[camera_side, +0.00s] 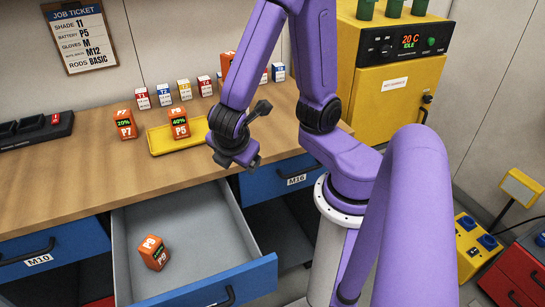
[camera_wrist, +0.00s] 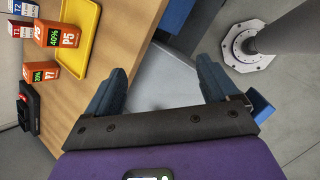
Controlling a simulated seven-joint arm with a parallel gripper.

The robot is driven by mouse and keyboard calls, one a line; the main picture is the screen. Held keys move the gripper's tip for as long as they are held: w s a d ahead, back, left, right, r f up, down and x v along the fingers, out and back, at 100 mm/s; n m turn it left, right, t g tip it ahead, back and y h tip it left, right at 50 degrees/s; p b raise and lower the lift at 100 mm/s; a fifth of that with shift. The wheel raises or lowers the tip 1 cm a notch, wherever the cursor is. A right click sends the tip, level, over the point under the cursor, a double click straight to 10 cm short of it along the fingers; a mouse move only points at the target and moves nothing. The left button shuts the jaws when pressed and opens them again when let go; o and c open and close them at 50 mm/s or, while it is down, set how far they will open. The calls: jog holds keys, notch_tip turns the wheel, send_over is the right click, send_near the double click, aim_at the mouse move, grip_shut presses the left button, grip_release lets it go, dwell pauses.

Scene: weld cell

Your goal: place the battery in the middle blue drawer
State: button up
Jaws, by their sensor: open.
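The middle blue drawer (camera_side: 205,290) is pulled open, its grey inside showing; it also shows between my fingers in the wrist view (camera_wrist: 160,75). An orange battery marked P9 (camera_side: 153,252) lies in it. A battery marked P5, 40% (camera_side: 180,125) stands on a yellow tray (camera_side: 163,148) on the bench; both show at upper left in the wrist view, the battery (camera_wrist: 62,36) and the tray (camera_wrist: 80,42). A battery marked P7, 20% (camera_side: 125,124) stands left of the tray. My gripper (camera_side: 238,158) is open and empty, near the bench edge above the drawer's back; its fingers (camera_wrist: 160,88) are apart.
A job ticket (camera_side: 80,35) on the wall reads battery P5. Several small labelled boxes (camera_side: 164,94) line the bench back, with an orange thing partly hidden behind my arm. Shut blue drawers M10 (camera_side: 40,258) and M16 (camera_side: 280,178) flank the open one. A yellow oven (camera_side: 395,90) stands right.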

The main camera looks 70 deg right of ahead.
jog(key=s+a+r+m+g+y, duration=0.2)
jog(key=s+y, duration=0.4)
jog(key=s, duration=0.3)
notch_tip(320, 180, up, 2)
jog(key=shift+s+a+r+m+g, duration=0.1)
jog(key=shift+s+a+m+g, duration=0.1)
jog(key=shift+s+m+g, duration=0.35)
jog(key=shift+w, duration=0.25)
